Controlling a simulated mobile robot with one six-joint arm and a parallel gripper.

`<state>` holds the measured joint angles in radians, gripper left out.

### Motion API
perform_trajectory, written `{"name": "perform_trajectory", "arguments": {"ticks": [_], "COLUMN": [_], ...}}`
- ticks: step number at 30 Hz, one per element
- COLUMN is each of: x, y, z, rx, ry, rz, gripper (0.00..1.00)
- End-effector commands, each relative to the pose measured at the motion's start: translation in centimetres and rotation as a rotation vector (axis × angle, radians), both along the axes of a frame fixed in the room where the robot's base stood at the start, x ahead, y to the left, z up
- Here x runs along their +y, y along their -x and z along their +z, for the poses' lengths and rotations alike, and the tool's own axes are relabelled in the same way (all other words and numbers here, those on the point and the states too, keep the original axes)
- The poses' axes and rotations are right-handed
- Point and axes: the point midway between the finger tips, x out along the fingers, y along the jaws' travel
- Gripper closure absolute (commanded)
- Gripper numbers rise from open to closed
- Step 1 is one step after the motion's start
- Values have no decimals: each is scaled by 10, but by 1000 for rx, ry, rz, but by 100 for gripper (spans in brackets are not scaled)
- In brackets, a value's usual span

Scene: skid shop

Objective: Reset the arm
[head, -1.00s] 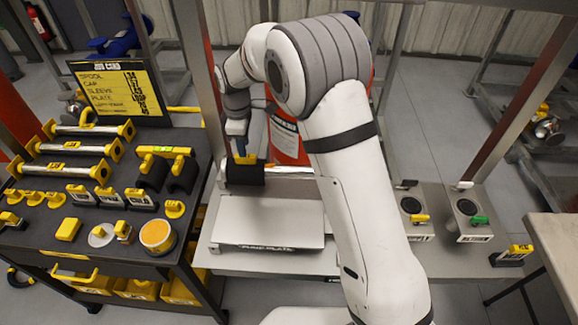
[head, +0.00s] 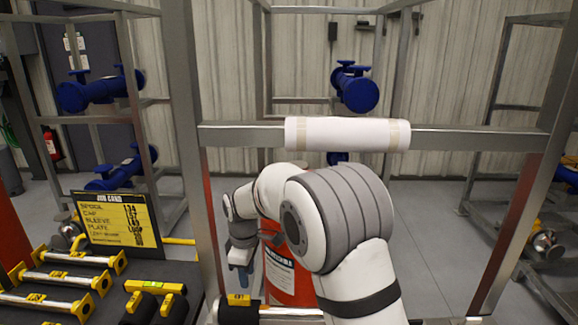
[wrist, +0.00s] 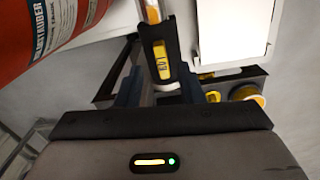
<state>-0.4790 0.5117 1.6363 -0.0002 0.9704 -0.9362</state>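A steel frame crossbar (head: 450,140) carries a white wrapped sleeve (head: 348,134). A dark bench (head: 130,270) with yellow-ended spools and a job card (head: 112,219) stands left. Blue pipe spools (head: 356,88) sit on racks behind. A red tank (wrist: 45,35) is near my gripper in the wrist view.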

Motion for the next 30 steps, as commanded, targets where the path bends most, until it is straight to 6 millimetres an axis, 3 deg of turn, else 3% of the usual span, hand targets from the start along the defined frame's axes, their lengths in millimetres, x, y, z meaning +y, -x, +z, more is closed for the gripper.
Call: {"name": "perform_trajectory", "arguments": {"ticks": [1, 6, 13, 21, 27, 30], "x": [-20, -84, -161, -228, -253, -258], "y": [5, 38, 101, 191, 243, 256], "z": [19, 66, 107, 122, 114, 111], "rx": [-16, -57, -111, -173, -208, -217], "ry": [-9, -37, -82, -145, -188, -200], "rz": [-65, -326, -679, -1085, -1311, -1371], "gripper": [65, 65, 65, 65, 65, 65]}}
